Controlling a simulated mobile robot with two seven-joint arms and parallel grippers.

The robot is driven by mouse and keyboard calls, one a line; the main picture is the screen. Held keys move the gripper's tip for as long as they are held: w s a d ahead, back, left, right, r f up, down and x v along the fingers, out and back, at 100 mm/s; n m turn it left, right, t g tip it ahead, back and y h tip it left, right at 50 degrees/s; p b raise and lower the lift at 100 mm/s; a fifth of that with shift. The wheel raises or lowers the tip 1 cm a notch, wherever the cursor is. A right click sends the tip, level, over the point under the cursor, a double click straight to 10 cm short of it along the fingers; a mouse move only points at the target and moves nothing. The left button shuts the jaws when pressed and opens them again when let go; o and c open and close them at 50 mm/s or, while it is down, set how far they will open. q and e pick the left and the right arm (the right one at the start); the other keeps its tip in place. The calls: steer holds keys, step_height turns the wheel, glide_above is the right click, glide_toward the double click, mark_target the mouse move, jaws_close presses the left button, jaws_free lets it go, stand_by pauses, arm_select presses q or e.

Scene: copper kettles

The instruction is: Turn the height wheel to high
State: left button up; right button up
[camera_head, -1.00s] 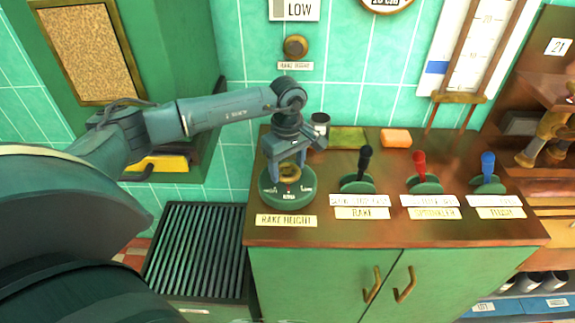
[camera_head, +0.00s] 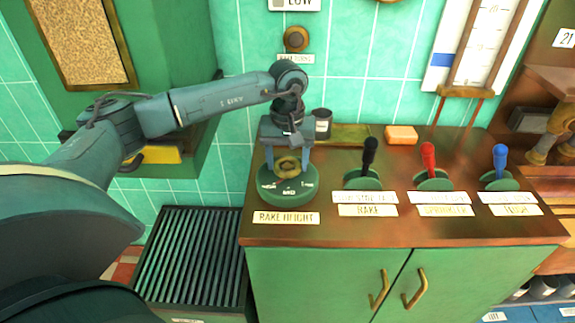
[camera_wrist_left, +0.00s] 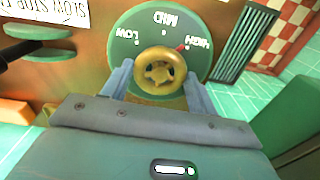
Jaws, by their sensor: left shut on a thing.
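The brass height wheel (camera_head: 288,171) sits on a round green dial (camera_head: 302,192) above the RAKE HEIGHT label (camera_head: 286,217). My left gripper (camera_head: 287,163) reaches down from above and is shut on the wheel, one finger on each side. In the left wrist view the wheel (camera_wrist_left: 160,60) lies between the gripper's fingers (camera_wrist_left: 158,78). The dial (camera_wrist_left: 150,20) carries LOW, MID and HIGH, upside down in this view. A red pointer mark shows beside the wheel, near HIGH. My right gripper is not in view.
Black (camera_head: 370,155), red (camera_head: 428,158) and blue (camera_head: 500,160) levers stand right of the dial. A dark cup (camera_head: 322,124) and an orange block (camera_head: 401,135) sit behind. A wall sign (camera_head: 293,4) reads LOW. A slatted grate (camera_head: 190,255) lies left of the cabinet.

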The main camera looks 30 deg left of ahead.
mark_target(287, 165)
arm_select(q)
steer(key=shift+m+b, duration=0.35)
steer(key=shift+m, duration=0.35)
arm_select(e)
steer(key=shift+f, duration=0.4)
arm_select(q)
steer(key=shift+m, duration=0.3)
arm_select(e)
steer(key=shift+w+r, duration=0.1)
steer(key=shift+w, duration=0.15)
arm_select(q)
steer(key=o, duration=1)
step_height(287, 165, up, 13)
steer(key=shift+r+b, duration=0.15)
steer(key=shift+b, duration=0.25)
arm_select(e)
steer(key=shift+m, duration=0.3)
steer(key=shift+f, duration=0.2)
